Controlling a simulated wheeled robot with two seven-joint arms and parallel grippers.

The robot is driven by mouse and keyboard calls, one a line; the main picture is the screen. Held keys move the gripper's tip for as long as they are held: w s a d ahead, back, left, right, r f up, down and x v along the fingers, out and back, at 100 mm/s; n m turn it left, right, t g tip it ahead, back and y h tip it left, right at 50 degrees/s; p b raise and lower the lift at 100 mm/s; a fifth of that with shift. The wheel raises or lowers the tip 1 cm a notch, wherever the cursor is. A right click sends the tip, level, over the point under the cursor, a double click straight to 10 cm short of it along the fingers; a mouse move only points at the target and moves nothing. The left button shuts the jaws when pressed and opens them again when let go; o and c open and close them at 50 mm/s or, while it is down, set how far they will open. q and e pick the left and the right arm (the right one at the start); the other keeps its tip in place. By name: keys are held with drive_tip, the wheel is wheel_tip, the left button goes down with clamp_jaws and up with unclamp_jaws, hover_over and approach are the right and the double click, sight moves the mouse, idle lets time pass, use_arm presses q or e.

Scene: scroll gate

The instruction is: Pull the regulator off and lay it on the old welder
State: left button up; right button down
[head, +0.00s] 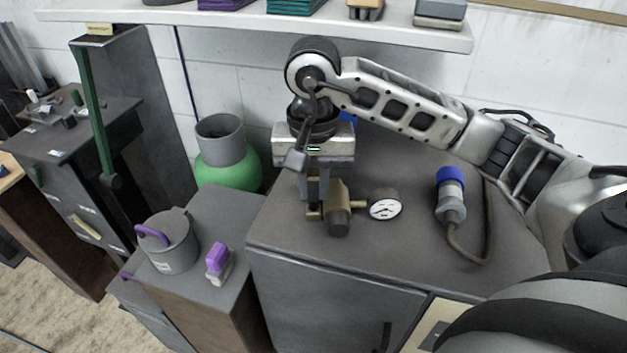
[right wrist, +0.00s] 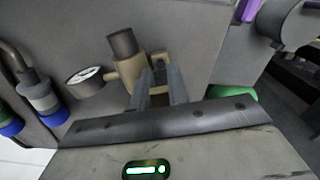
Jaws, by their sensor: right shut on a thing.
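The regulator, a brass body (head: 338,206) with a round white-faced gauge (head: 385,205), is over the large dark-topped cabinet (head: 400,252). My right gripper (head: 318,192) points down and is shut on the regulator's brass end. In the right wrist view the two fingers (right wrist: 160,90) close around that end, with the brass body (right wrist: 130,68) and the gauge (right wrist: 84,80) to the left. I cannot tell whether the regulator touches the top below it. Which unit is the old welder is not clear from these views. My left gripper is not in view.
A blue-collared fitting on a hose (head: 451,196) lies on the cabinet's right side. Left stands a lower unit with a grey pot (head: 172,246) and a purple-topped block (head: 218,262). A green cylinder (head: 228,170) stands behind. A shelf (head: 270,27) runs above.

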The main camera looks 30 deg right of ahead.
drive_tip(key=c, duration=1.3)
unclamp_jaws()
drive_tip(key=shift+r, duration=0.1)
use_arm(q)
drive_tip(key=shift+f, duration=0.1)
use_arm(e)
drive_tip(key=shift+r, duration=0.3)
wheel_tip(320, 180, up, 3)
drive_tip(key=shift+f+p, duration=0.1)
drive_tip(key=shift+p, duration=0.75)
use_arm(q)
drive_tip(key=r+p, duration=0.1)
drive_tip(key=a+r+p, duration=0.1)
drive_tip(key=p, duration=0.1)
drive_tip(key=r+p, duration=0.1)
drive_tip(key=p, duration=0.1)
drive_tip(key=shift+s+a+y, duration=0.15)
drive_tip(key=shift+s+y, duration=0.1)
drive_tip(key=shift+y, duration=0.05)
use_arm(e)
drive_tip(key=s+a+r, duration=0.2)
drive_tip(key=s+r, duration=0.1)
drive_tip(key=s, duration=0.1)
drive_tip(key=s+a+r, duration=0.3)
drive_tip(key=s, duration=0.1)
drive_tip(key=s+a+r, duration=0.2)
drive_tip(key=s+r, duration=0.1)
drive_tip(key=s, duration=0.1)
drive_tip(key=shift+a+r, duration=0.2)
drive_tip(key=shift+r, duration=0.1)
